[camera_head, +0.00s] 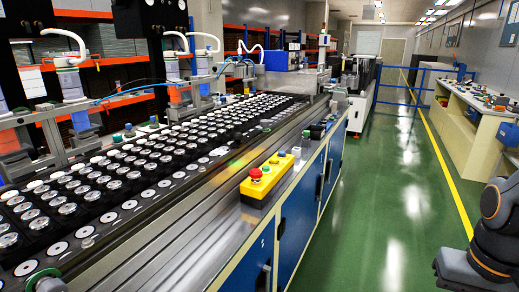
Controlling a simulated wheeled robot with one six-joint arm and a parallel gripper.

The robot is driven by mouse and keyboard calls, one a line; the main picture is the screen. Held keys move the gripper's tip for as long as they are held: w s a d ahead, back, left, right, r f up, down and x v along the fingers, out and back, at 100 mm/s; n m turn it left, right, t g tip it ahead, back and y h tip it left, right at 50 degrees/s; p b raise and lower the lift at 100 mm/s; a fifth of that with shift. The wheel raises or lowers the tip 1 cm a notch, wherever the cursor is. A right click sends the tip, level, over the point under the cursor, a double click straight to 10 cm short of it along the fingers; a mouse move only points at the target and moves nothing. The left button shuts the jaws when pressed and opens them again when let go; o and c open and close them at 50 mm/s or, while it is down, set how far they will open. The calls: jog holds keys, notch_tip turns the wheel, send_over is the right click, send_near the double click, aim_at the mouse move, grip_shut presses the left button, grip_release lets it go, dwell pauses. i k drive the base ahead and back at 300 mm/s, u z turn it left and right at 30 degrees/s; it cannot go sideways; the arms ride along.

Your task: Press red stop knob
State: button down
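The red stop knob (256,173) is a round mushroom button on top of a yellow control box (266,184), at its near left end. The box also bears a few smaller buttons, among them a green one and a blue one. It sits on the metal edge of the conveyor bench, right of the middle of the view, and nothing covers the knob. Dark links of my arm with orange rings show at the lower right, well apart from the box across the green floor. My gripper is not visible.
The conveyor (130,180) carries many rows of round speaker parts, left of the box. Blue cabinet doors (298,222) lie below it. The green floor (390,190) is clear along the bench. A workbench (470,125) with small items stands at the right.

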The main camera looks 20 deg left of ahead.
aim_at(255, 171)
jog(key=u, duration=0.4)
jog(key=i, duration=0.95)
jog(key=u, duration=0.45)
